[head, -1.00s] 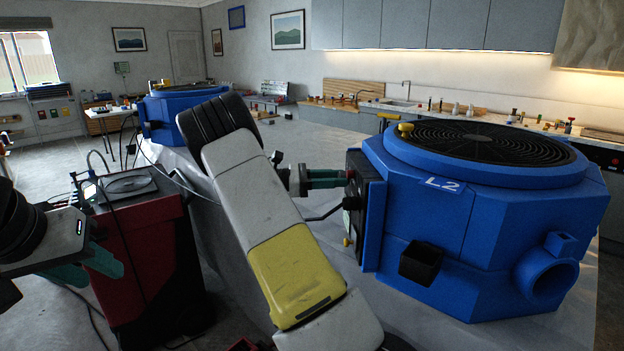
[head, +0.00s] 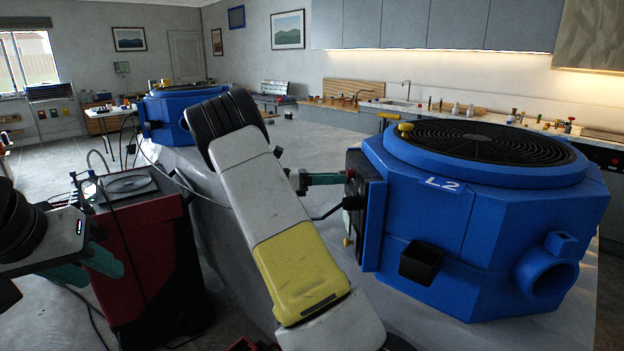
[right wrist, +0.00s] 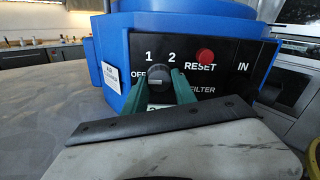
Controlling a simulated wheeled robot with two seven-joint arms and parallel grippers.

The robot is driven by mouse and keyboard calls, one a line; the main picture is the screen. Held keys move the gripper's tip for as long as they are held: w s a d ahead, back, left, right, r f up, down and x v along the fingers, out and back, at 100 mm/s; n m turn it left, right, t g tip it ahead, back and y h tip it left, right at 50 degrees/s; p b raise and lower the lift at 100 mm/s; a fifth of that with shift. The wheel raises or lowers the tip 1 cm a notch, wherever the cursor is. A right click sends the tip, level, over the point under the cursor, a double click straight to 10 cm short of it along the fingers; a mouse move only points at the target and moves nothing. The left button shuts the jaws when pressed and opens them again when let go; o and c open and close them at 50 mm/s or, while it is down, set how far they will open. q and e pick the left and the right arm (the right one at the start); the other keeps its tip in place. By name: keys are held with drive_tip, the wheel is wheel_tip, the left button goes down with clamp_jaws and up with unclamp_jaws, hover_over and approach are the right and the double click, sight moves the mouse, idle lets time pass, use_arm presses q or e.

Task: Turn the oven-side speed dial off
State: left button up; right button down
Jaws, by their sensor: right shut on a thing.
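The speed dial (right wrist: 158,74) is a dark round knob on the black control panel of the blue dryer marked L2 (head: 470,215). In the right wrist view it sits below the labels 1 and 2, with OFF to its left. A pale mark on it lies roughly sideways, its end toward OFF. My right gripper (right wrist: 160,88) has its green fingers on both sides of the dial, shut on it. In the head view its fingers (head: 328,179) reach the panel, and my forearm partly hides the wrist. My left gripper (head: 88,266) is open and empty at the far left.
A red RESET button (right wrist: 205,56) is right of the dial. A black box (head: 421,262) and a blue round outlet (head: 548,272) stick out of the dryer. A red machine (head: 130,250) with cables stands at left. A second blue dryer (head: 172,118) is behind.

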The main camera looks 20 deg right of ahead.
drive_tip(key=shift+f, duration=0.1)
drive_tip(key=c, duration=1)
unclamp_jaws()
drive_tip(key=v, duration=0.8)
